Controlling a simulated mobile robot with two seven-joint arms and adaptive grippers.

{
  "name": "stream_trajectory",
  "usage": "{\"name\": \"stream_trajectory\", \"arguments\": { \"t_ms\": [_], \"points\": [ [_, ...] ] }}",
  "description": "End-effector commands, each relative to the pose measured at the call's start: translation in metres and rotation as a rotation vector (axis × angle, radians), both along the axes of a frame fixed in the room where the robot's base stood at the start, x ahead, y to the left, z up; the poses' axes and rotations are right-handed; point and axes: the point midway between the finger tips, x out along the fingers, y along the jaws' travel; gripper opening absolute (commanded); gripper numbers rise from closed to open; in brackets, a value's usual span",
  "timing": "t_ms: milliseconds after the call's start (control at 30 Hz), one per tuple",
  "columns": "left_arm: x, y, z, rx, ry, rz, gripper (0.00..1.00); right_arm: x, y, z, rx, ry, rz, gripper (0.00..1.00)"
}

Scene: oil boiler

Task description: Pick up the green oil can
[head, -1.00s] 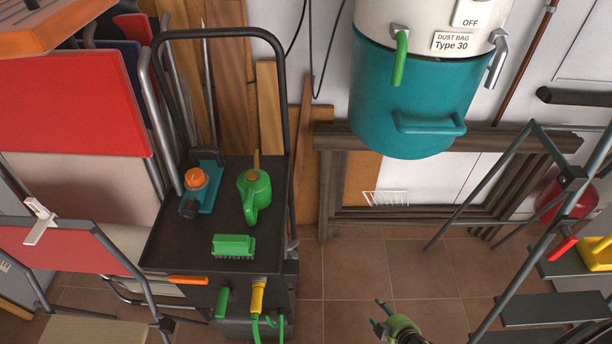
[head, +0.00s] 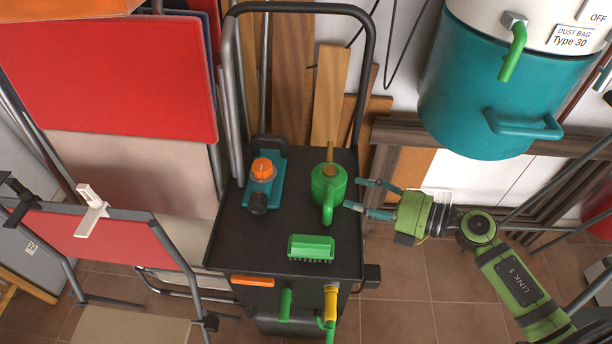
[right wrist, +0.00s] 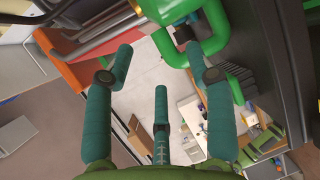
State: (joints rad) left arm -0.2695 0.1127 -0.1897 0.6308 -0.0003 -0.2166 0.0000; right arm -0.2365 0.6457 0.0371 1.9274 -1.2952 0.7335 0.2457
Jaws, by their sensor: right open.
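The green oil can (head: 328,185) stands on the black top of a cart, with a brownish spout or rod at its back and a green handle toward the front. My right gripper (head: 353,194) comes in from the right, just beside the can. Its teal fingers are spread and empty, with tips close to the can's right side; whether they touch it I cannot tell. In the right wrist view the open fingers (right wrist: 162,62) reach toward a green curved shape (right wrist: 215,40), apparently the can, partly cut off at the top. My left gripper is not in view.
On the cart top (head: 255,240) stand a teal tool with an orange cap (head: 262,170) and a green brush (head: 311,247). The cart's black frame (head: 366,80) rises behind. A teal drum (head: 470,100) is at the upper right. Floor right of the cart is open.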

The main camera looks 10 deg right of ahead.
Motion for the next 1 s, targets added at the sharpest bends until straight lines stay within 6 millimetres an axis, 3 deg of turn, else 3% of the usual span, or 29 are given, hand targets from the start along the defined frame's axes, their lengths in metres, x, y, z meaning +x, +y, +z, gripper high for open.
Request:
{"name": "stream_trajectory", "arguments": {
  "t_ms": [200, 367, 533, 800, 833, 933, 967, 1000],
  "points": [
    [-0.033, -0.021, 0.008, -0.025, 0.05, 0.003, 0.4, 0.014, 0.017, 0.0, 0.004, -0.001, -0.001, 0.55],
    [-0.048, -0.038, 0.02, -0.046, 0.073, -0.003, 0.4, 0.027, 0.037, -0.001, 0.006, -0.002, -0.001, 0.55],
    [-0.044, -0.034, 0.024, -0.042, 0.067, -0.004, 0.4, 0.039, 0.052, -0.009, 0.004, 0.0, -0.001, 0.55],
    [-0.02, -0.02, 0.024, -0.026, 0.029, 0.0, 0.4, 0.041, 0.055, -0.011, 0.002, 0.001, -0.001, 0.55],
    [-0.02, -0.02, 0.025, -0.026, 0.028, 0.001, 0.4, 0.041, 0.055, -0.011, 0.002, 0.001, -0.001, 0.47],
    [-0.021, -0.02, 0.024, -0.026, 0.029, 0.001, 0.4, 0.041, 0.054, -0.011, 0.002, 0.001, -0.001, 0.07],
    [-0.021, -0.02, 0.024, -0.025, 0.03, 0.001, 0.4, 0.041, 0.054, -0.011, 0.002, 0.001, -0.001, 0.0],
    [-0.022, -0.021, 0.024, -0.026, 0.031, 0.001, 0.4, 0.041, 0.054, -0.011, 0.002, 0.001, -0.001, 0.0]
  ]
}}
